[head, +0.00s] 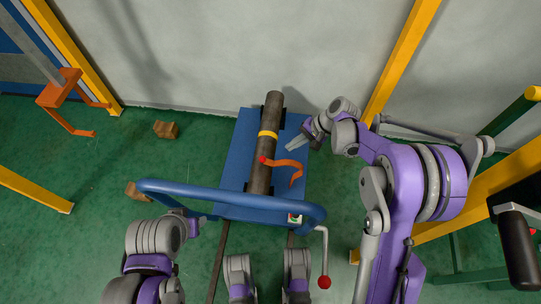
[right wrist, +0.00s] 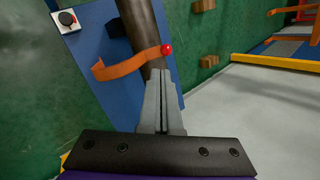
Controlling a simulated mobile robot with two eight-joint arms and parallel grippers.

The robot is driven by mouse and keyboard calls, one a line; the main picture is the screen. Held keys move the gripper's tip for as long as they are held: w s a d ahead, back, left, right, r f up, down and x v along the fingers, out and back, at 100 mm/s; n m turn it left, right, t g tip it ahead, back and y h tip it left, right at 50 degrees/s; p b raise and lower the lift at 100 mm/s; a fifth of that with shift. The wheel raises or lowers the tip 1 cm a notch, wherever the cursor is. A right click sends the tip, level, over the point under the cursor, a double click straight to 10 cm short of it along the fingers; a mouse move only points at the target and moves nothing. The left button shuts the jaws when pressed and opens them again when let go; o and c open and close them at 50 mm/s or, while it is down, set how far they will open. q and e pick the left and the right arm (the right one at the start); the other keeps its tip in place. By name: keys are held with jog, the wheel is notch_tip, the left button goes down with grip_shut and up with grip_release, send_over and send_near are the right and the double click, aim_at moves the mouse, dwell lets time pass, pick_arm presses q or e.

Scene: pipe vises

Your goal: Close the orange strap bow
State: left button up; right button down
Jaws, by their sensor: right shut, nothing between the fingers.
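The orange strap bow (head: 290,165) stands out to the right from the dark pipe (head: 272,115). Its free end curls down over the blue bench (head: 235,160), apart from the surface as far as I can tell. A red ball (head: 262,159) sits at its pipe end. My right gripper (head: 290,146) is shut and empty, just right of the pipe and above the bow. In the right wrist view the shut fingers (right wrist: 162,100) point at the pipe, with the orange bow (right wrist: 125,66) beyond and left of the tips. My left gripper (head: 200,215) is partly hidden by the blue rail.
A blue tubular rail (head: 230,196) crosses the front of the bench. A lever with a red knob (head: 324,282) hangs at right. A yellow band (head: 268,134) circles the pipe. Brown blocks (head: 166,130) lie on the green floor at left. Yellow posts (head: 402,60) stand at right.

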jog(key=a+f+n+b, duration=0.1)
jog(key=a+f, duration=0.1)
jog(key=f, duration=0.1)
jog(key=w+a+f+n+b, duration=0.1)
jog(key=a+f, duration=0.2)
jog(key=w+a+f+n+y+b, duration=0.1)
jog(key=a+f, duration=0.1)
jog(key=f, duration=0.2)
jog(key=shift+a+n+t, duration=0.15)
jog(key=shift+n+t, duration=0.25)
pick_arm(q)
jog(key=f, duration=0.4)
jog(key=shift+w+f, duration=0.15)
jog(key=shift+w, duration=0.1)
pick_arm(e)
jog(key=shift+a, duration=0.15)
